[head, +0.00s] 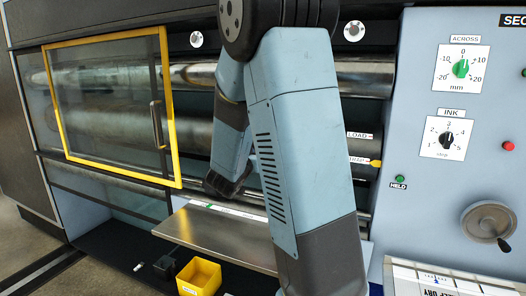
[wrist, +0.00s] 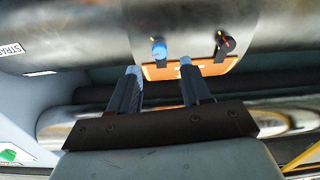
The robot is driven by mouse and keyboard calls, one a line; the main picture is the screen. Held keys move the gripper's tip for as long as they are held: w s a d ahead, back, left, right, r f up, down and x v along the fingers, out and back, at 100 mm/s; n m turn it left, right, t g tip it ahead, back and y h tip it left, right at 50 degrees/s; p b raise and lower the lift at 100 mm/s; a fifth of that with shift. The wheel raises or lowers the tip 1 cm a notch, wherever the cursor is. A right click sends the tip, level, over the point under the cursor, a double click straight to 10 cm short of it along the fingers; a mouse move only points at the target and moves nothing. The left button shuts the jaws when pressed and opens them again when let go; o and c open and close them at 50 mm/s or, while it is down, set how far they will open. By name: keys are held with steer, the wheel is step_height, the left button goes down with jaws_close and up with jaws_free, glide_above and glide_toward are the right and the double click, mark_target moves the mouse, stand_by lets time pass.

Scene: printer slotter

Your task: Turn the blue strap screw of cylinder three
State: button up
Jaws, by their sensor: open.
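In the wrist view, the blue strap screw (wrist: 158,48) sticks out from an orange plate (wrist: 190,69) by a large grey metal cylinder (wrist: 95,45). My gripper (wrist: 159,66) is open and empty. Its two fingertips point toward the plate, the left one below and left of the blue screw, the right one below and right of it. The fingers look apart from the screw; the exact gap in depth cannot be told. A black screw with a red mark (wrist: 225,43) sits right of the blue one. In the head view my arm hides the screws.
A yellow-framed clear guard (head: 110,110) covers the rollers at left. A metal shelf (head: 225,235) juts out below, with a yellow bin (head: 200,277) under it. A panel with dials (head: 425,100) and a handwheel (head: 487,222) stands right. A partly cut-off "STRA" label (wrist: 12,48) is at left in the wrist view.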

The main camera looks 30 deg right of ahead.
steer(key=shift+x, duration=2.65)
jaws_close()
